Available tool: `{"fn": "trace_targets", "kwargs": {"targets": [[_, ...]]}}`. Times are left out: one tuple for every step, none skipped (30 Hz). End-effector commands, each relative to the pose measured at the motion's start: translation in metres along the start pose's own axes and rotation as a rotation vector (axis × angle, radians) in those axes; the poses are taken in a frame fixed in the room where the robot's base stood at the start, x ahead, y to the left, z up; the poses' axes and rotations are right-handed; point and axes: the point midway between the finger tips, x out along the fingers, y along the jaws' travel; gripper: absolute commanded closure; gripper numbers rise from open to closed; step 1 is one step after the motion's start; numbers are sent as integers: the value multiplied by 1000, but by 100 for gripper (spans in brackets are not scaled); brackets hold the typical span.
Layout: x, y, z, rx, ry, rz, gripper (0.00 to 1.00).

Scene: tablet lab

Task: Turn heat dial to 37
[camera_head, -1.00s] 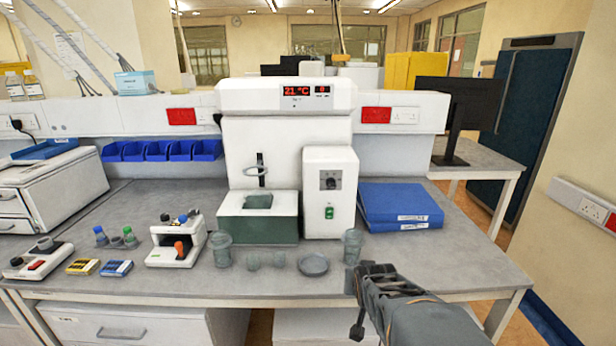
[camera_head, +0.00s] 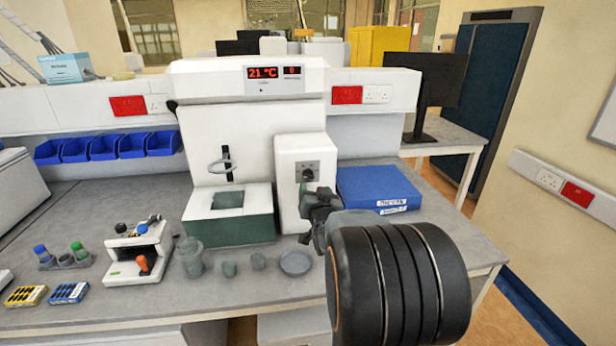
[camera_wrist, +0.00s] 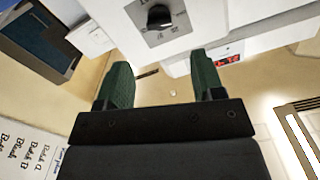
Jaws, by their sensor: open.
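The heat dial (camera_head: 307,174) is a dark knob on a grey plate on the front of a white control box (camera_head: 286,161). In the wrist view the dial (camera_wrist: 159,17) is at the top centre, beyond the fingertips. The red display (camera_head: 272,72) above the machine (camera_head: 250,140) reads 21 °C. My gripper (camera_head: 318,200) is in front of the box, just below and right of the dial in the head view. In the wrist view my gripper (camera_wrist: 165,72) is open, its two green fingers apart with nothing between them. The green switch seen earlier is hidden behind it.
A grey jar (camera_head: 191,257), small cups and a shallow dish (camera_head: 296,263) stand along the bench front. A small white device (camera_head: 139,253) stands further left. The bench at far left is partly clear.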

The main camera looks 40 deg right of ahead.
Motion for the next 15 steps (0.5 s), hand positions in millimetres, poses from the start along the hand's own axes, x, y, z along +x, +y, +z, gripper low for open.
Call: {"fn": "trace_targets", "kwargs": {"targets": [[11, 0, -1, 0, -3, 0, 38], [16, 0, -2, 0, -2, 1, 38], [24, 0, -2, 0, -2, 1, 38], [29, 0, -1, 0, -3, 1, 38], [34, 0, -2, 0, -2, 1, 38], [40, 0, -2, 0, -2, 1, 38], [45, 0, -2, 0, -2, 1, 38], [49, 0, -2, 0, -2, 1, 38], [55, 0, -1, 0, -2, 1, 38], [58, 0, -1, 0, -2, 0, 38], [62, -1, -1, 0, -2, 0, 38], [66, -1, -1, 0, -2, 0, 38], [69, -1, -1, 0, -2, 0, 38], [72, -1, -1, 0, -2, 0, 38], [74, -1, -1, 0, -2, 0, 38]]}}
